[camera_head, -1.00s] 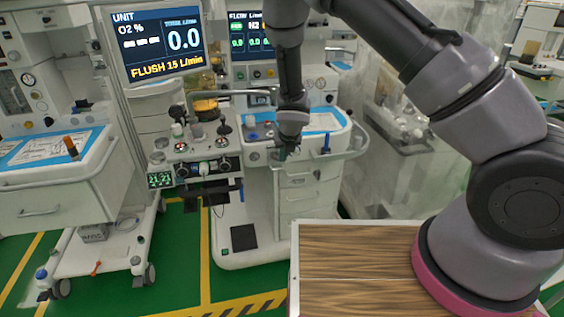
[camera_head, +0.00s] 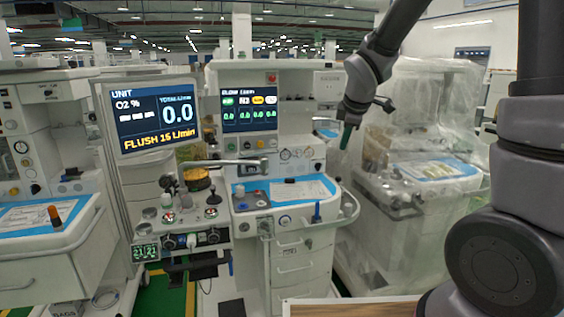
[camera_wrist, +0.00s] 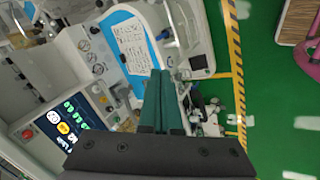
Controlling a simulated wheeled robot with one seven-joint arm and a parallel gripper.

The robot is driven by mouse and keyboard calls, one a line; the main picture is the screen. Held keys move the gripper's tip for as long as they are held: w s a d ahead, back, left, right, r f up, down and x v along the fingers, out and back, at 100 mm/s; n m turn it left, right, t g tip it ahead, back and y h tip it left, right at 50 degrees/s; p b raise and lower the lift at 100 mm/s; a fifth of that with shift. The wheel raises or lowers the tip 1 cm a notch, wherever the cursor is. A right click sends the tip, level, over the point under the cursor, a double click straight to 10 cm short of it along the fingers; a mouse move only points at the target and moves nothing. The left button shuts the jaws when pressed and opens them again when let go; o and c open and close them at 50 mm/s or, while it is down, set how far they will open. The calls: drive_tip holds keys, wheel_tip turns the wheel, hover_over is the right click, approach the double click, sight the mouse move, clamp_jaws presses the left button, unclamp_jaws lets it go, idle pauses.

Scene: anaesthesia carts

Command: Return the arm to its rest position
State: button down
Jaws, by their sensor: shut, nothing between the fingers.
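My gripper (camera_head: 346,136) hangs from my dark grey arm in the head view, right of the middle, with its green fingers pointing down. It is in the air in front of the plastic-covered cart. In the wrist view the two green fingers (camera_wrist: 163,103) lie side by side, shut, with nothing between them. The anaesthesia cart (camera_head: 290,187) stands left of my gripper, with a blue-edged worktop that holds a white paper sheet. The gripper looks clear of everything.
A monitor (camera_head: 152,114) reads 0.0 and FLUSH 15 L/min. A plastic-covered cart (camera_head: 440,125) stands on the right. Another cart (camera_head: 45,262) is at the left. A wooden top (camera_head: 350,308) shows at the bottom edge. Green floor (camera_wrist: 262,125) is clear in the wrist view.

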drive_tip(key=s+d+r+m, duration=0.3)
drive_tip(key=s+r+m, duration=0.3)
drive_tip(key=s+m, duration=0.4)
drive_tip(key=s+d+r+m+t+y, duration=0.1)
drive_tip(key=s+d+r+m, duration=0.3)
drive_tip(key=s+r+m, duration=0.3)
drive_tip(key=s+m, duration=0.2)
drive_tip(key=s, duration=0.3)
drive_tip(key=shift+d+r+m, duration=0.15)
drive_tip(key=shift+r+m, duration=0.15)
drive_tip(key=shift+m, duration=0.1)
